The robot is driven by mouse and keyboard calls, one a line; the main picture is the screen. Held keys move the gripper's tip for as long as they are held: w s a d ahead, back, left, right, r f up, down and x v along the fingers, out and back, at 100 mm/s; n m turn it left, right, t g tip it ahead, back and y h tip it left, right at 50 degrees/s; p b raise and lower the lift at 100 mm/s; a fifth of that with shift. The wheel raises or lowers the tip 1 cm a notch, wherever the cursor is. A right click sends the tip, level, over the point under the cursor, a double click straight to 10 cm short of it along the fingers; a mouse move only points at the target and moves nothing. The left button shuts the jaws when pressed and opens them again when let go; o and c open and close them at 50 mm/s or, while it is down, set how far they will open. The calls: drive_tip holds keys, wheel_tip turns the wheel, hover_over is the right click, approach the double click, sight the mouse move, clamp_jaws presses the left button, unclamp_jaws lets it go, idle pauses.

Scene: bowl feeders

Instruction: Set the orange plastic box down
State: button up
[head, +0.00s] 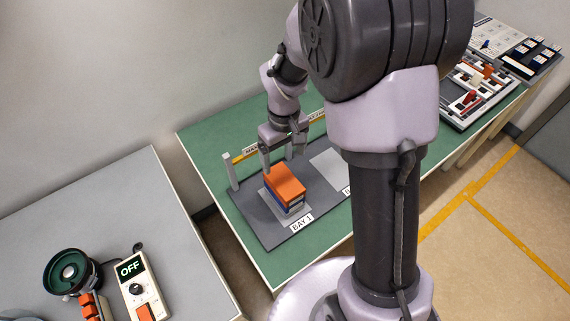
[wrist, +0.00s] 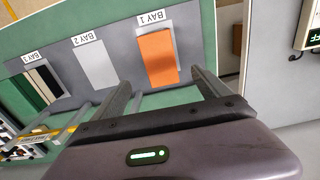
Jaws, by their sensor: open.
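The orange plastic box (head: 284,183) sits on top of a stack with blue and light layers at the bay marked BAY 1, on a dark grey board (head: 252,215). In the wrist view the orange box (wrist: 157,58) lies beyond my fingertips, next to the BAY 1 label. My gripper (head: 284,160) is open and above the back side of the stack, with nothing between its fingers. In the wrist view the two fingers of my gripper (wrist: 160,87) are spread apart. The lower layers of the stack are mostly hidden under the orange box in the wrist view.
A light pad at BAY 2 (wrist: 95,65) is bare. BAY 3 (wrist: 45,82) holds something dark. A rail on posts (head: 232,172) runs behind the bays. A bowl feeder (head: 70,272) and a control box reading OFF (head: 143,290) stand on the grey table at left.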

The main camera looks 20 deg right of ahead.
drive_tip(key=s+a+r+m+t+y, duration=0.1)
drive_tip(key=s+r+m+t, duration=0.1)
drive_tip(key=s+r, duration=0.35)
drive_tip(key=s+a+r+m+t, duration=0.1)
drive_tip(key=s+r+m, duration=0.15)
drive_tip(key=r, duration=0.65)
drive_tip(key=s+a+r+m+t, duration=0.1)
drive_tip(key=s+r, duration=0.1)
drive_tip(key=s, duration=0.3)
drive_tip(key=s+a+r+m+t+y, duration=0.1)
drive_tip(key=s+r+m, duration=0.1)
drive_tip(key=s, duration=0.4)
drive_tip(key=shift+r+t, duration=0.4)
drive_tip(key=shift+r, duration=0.15)
